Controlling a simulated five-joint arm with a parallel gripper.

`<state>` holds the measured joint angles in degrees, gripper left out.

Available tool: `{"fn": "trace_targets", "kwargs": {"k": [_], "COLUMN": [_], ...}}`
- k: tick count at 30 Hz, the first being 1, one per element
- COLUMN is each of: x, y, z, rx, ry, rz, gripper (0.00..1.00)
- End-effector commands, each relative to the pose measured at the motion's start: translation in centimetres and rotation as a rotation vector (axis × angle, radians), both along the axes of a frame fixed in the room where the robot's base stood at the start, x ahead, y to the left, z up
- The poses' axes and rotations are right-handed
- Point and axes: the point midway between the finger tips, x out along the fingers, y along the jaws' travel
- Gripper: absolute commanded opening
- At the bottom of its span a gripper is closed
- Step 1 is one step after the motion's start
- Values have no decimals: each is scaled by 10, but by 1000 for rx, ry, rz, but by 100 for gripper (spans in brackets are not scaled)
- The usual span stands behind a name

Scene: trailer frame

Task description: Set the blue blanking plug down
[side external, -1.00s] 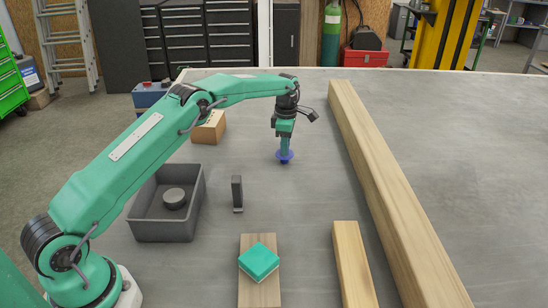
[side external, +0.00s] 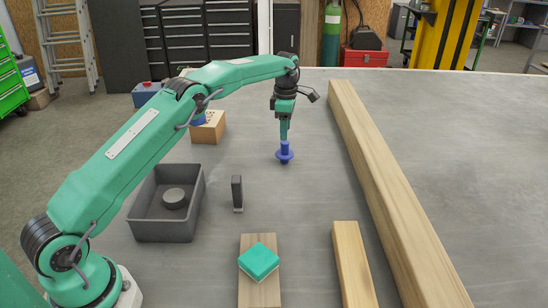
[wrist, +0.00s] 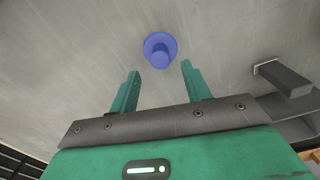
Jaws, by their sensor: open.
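The blue blanking plug (side external: 285,153) stands upright on the grey tabletop, its wide flange low down and its narrower stem pointing up. My gripper (side external: 284,137) is just above the plug in the side view, jaws pointing down. In the wrist view the plug (wrist: 160,50) lies beyond the open green fingertips of my gripper (wrist: 160,68), clear of both fingers. Nothing is held between the jaws.
A long timber beam (side external: 385,175) runs along the right, with a shorter one (side external: 352,265) nearer. A grey bin (side external: 164,230) holds a dark round part. A small dark upright block (side external: 237,192) and a teal block on a board (side external: 259,261) stand nearby. Tabletop around the plug is clear.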

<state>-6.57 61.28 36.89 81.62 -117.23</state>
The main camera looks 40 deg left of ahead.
Motion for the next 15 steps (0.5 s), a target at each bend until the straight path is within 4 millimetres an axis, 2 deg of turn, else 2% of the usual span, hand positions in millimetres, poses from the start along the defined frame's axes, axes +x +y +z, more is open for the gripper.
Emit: {"fn": "trace_targets", "kwargs": {"k": [1, 7, 15], "x": [1, 0, 0], "y": [1, 2, 3], "z": [10, 39, 57], "rx": [1, 0, 1], "ry": [-4, -2, -1], "rz": [0, 0, 0], "gripper": [48, 48, 48]}}
